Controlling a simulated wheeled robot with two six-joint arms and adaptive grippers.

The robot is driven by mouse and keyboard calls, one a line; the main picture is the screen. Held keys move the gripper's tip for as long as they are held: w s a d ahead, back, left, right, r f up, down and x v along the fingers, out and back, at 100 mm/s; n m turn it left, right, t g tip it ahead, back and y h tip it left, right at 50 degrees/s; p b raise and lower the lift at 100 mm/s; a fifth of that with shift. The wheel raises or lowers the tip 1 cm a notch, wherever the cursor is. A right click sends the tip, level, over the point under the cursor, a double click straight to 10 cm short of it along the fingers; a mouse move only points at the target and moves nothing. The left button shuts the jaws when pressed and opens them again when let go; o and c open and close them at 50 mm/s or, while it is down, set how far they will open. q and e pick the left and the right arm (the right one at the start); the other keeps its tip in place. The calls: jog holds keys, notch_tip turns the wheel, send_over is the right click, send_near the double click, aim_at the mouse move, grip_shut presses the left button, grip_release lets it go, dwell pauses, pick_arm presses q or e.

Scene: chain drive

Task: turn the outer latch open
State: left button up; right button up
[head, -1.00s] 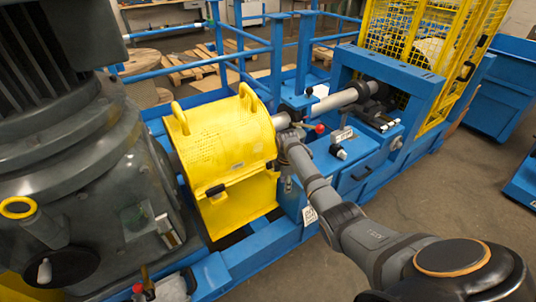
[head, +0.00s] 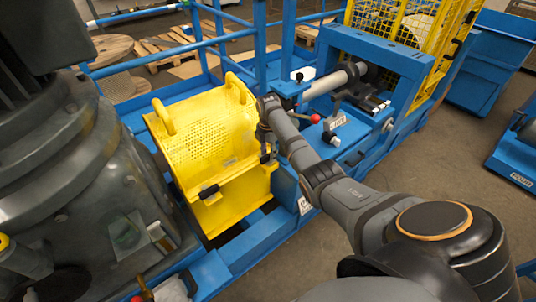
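The yellow chain guard (head: 205,135) stands on the blue frame beside the large grey gear housing. A black latch (head: 209,191) sits on the seam of the guard's front, toward the left. My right gripper (head: 267,151) is at the guard's right end, pointing down, close to the right end of the same seam. A dark part there blends with my fingers, so I cannot tell whether it is a second latch or whether I touch it. The fingers are small and partly covered by my wrist, so their opening is unclear. My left gripper is out of view.
A red-knobbed lever (head: 315,118) stands just right of my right wrist. The blue frame (head: 385,50) carries a grey shaft behind it, and a yellow mesh cage (head: 400,22) stands farther back. Open floor (head: 440,150) lies to the right.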

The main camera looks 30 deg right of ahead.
jog(key=shift+s+f, duration=0.1)
jog(key=shift+f, duration=0.45)
jog(key=shift+c, duration=0.4)
grip_shut()
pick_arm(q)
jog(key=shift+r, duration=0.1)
